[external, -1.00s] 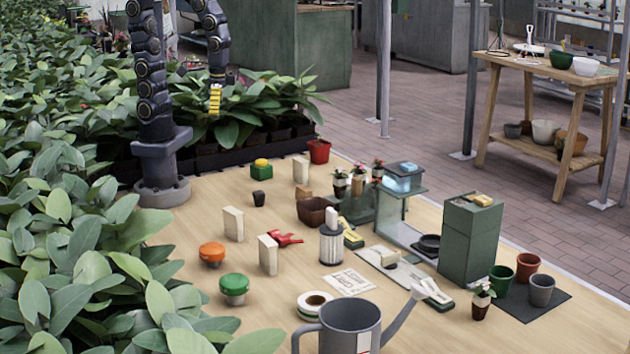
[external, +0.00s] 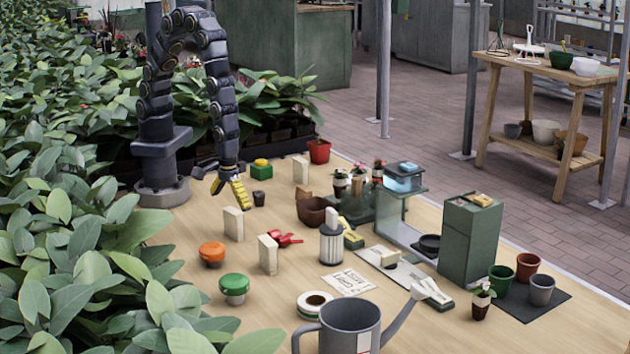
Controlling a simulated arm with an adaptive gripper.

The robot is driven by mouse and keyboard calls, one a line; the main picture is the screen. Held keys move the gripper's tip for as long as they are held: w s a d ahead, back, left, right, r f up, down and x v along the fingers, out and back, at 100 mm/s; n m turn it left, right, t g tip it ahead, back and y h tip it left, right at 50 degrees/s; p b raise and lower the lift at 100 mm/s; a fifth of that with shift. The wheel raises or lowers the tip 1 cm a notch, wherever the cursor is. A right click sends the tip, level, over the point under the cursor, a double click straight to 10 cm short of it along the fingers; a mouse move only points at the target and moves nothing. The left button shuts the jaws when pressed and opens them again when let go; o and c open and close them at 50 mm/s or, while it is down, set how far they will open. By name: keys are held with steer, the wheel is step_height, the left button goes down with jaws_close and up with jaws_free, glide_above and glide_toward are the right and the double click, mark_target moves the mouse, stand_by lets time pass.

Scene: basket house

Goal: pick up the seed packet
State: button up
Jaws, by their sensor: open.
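My gripper (external: 231,198), with yellow fingertips, is open and empty. It points down over the left part of the wooden table, just above and behind an upright cream packet-like block (external: 233,224). I cannot tell whether they touch. Similar cream blocks stand nearer the camera (external: 268,254) and farther back (external: 300,170). A flat white printed sheet (external: 347,282), which may be the seed packet, lies mid-table, well to the right of and nearer the camera than my gripper. Its print is too small to read, so I cannot tell for sure which thing is the seed packet.
Red clips (external: 287,239), an orange-topped knob (external: 212,253) and a green-topped knob (external: 234,287) lie near the blocks. A tape roll (external: 313,304), a grey watering can (external: 350,325) and a green cabinet (external: 470,240) stand farther right.

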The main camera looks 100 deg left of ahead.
mark_target(233, 211)
steer(key=shift+w+f, duration=0.15)
steer(key=shift+f, duration=1.15)
steer(key=shift+w+f, duration=0.1)
steer(key=shift+f, duration=1.15)
steer(key=c, duration=1)
